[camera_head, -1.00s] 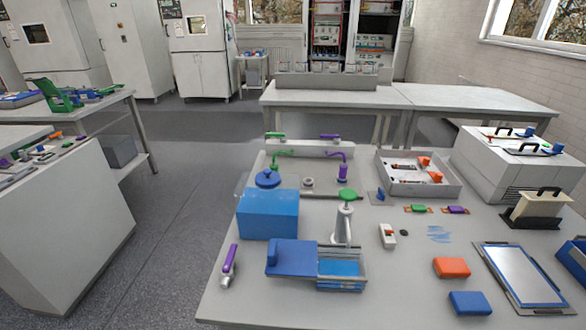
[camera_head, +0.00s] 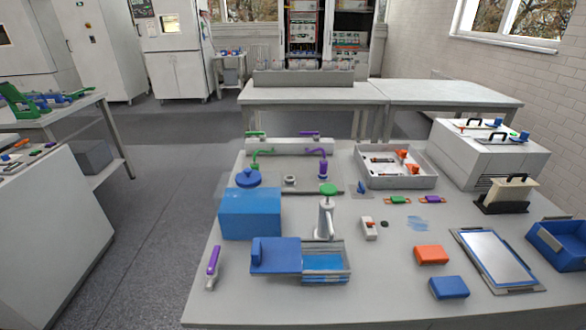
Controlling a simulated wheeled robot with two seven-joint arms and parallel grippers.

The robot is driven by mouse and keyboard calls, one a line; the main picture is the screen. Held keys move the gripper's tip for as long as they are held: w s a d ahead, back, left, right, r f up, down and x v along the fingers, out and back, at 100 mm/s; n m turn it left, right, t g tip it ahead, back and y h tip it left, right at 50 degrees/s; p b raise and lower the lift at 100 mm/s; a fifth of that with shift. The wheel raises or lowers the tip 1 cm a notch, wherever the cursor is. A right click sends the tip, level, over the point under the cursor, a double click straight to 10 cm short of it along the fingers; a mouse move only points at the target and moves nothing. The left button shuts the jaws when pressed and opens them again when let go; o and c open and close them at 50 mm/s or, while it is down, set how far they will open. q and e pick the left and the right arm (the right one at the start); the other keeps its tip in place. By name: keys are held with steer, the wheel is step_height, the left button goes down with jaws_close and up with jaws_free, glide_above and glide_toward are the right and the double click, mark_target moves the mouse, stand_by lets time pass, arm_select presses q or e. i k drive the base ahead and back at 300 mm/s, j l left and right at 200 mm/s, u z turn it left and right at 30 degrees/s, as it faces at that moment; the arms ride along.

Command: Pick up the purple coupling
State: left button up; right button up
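Several purple pieces are in view, and I cannot tell for sure which is the coupling. A small purple block with orange ends (camera_head: 432,199) lies flat on the table right of centre, beside a similar green block (camera_head: 398,200). A purple-handled piece with a pale metal end (camera_head: 213,262) lies at the table's front left. A purple tap-like fitting (camera_head: 323,168) stands upright at the back of the table. None of these is held. Neither of my grippers is in view.
The worktable (camera_head: 390,285) also bears a blue box (camera_head: 250,213), a green-topped dispenser (camera_head: 326,215), an open grey tray (camera_head: 397,181), a framed panel (camera_head: 494,257), a blue bin (camera_head: 560,245), and orange (camera_head: 431,255) and blue blocks (camera_head: 449,288).

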mark_target(324, 163)
steer(key=j+z, duration=0.2)
steer(key=j, duration=0.55)
steer(key=j+z, duration=0.15)
steer(key=j, duration=0.6)
steer(key=k+j+z, duration=0.2)
steer(key=j, duration=0.55)
steer(key=i+j+z, duration=0.15)
steer(key=j, duration=0.15)
steer(key=i+j+z, duration=0.15)
steer(key=j, duration=0.15)
steer(key=i+j+z, duration=0.2)
steer(key=j, duration=0.15)
steer(key=j+z, duration=0.15)
steer(key=j, duration=0.2)
steer(key=i+j+z, duration=0.15)
steer(key=j, duration=0.2)
steer(key=i+j+z, duration=0.15)
steer(key=i+j, duration=0.35)
